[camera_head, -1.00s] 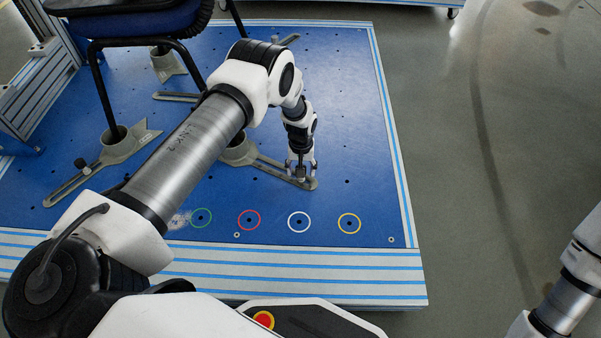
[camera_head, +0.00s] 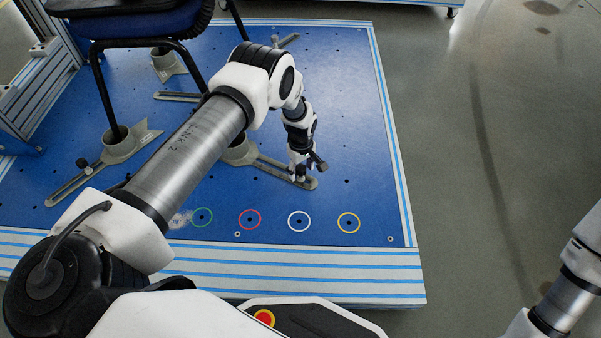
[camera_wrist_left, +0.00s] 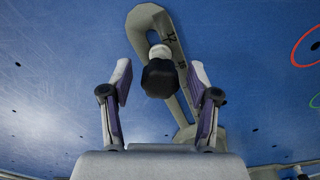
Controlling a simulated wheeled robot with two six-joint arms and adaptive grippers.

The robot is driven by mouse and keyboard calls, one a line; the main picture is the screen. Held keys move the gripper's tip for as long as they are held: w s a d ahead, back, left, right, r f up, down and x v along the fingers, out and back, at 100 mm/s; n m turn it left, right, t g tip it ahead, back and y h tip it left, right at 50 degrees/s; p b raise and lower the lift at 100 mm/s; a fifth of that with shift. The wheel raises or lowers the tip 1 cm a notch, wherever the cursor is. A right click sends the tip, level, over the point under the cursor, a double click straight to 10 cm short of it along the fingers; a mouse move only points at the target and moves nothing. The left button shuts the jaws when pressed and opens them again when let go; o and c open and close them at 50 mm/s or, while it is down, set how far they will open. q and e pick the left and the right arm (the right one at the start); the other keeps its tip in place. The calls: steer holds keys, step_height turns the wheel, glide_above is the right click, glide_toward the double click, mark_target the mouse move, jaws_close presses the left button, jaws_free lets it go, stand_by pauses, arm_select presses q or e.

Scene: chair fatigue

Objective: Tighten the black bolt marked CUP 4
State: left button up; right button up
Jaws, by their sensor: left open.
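A black bolt (camera_wrist_left: 160,78) with a broad knob-like head stands on a grey slotted clamp arm (camera_wrist_left: 150,18) in the left wrist view. No CUP 4 marking can be read. My left gripper (camera_wrist_left: 161,72) is open, with one finger on each side of the bolt head and a visible gap on both sides. In the head view my left gripper (camera_head: 302,173) is low over the near end of the clamp arm (camera_head: 270,168), and it hides most of the bolt there. My right gripper is out of frame.
A blue platform (camera_head: 370,130) carries a chair (camera_head: 150,22) with its legs in grey cups. Another black bolt (camera_head: 82,163) sits on the left clamp arm. Green (camera_head: 202,217), red (camera_head: 249,219), white (camera_head: 299,221) and yellow (camera_head: 348,223) rings mark the front. Floor is clear at right.

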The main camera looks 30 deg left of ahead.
arm_select(q)
jaws_close()
steer(key=shift+f+m+b, duration=0.1)
steer(key=shift+m+b, duration=0.2)
steer(key=shift+m, duration=1.6)
jaws_free()
steer(key=shift+r, duration=0.2)
